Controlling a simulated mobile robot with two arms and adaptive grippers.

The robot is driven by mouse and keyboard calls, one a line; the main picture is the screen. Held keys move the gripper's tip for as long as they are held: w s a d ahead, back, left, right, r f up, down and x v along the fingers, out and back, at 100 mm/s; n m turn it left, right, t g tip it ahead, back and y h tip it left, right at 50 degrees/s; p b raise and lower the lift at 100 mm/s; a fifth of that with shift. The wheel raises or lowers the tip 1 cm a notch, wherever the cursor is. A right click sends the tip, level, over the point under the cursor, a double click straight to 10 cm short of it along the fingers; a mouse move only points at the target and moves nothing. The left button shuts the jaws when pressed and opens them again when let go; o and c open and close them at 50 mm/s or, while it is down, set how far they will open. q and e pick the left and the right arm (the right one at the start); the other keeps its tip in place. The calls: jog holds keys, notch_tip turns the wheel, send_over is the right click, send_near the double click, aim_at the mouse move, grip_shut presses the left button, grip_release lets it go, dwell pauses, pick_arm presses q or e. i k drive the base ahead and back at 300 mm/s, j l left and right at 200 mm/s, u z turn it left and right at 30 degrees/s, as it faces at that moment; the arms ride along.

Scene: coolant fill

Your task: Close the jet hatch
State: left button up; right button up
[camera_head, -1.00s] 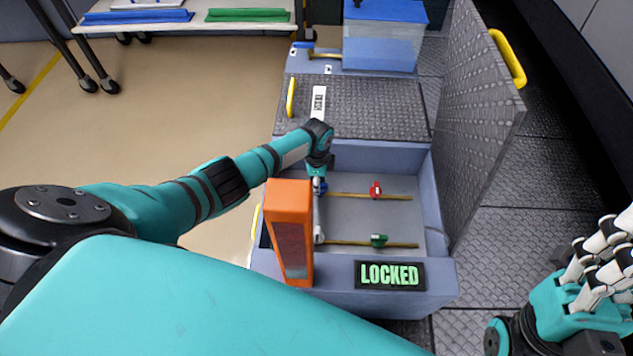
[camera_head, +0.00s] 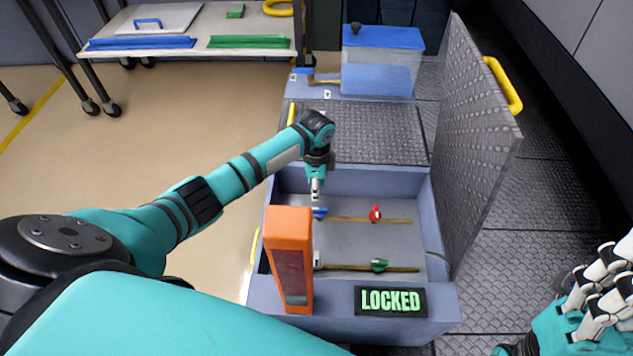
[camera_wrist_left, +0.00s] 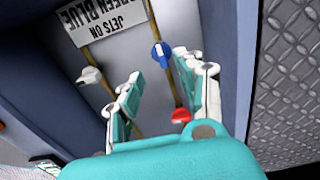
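The jet hatch (camera_head: 465,150), a grey tread-plate lid with a yellow handle (camera_head: 503,85), stands open and upright along the right side of the bin. Its plate also shows in the left wrist view (camera_wrist_left: 288,90). In the bin are a blue valve (camera_head: 320,213), a red valve (camera_head: 375,213) and a green valve (camera_head: 379,265). My left gripper (camera_head: 317,188) is above the blue valve, apart from the hatch. The left wrist view shows its fingers (camera_wrist_left: 160,72) spread and empty. My right gripper (camera_head: 602,265) is open at the right edge, partly cut off.
A green "LOCKED" sign (camera_head: 391,301) is on the bin's front rim (camera_head: 340,322). An orange post (camera_head: 288,258) stands at its front left. A closed tread-plate cover (camera_head: 370,130) and a blue tank (camera_head: 382,62) lie behind. Floor right of the hatch is clear.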

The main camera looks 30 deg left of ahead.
aim_at(479, 137)
jog(key=k, duration=1)
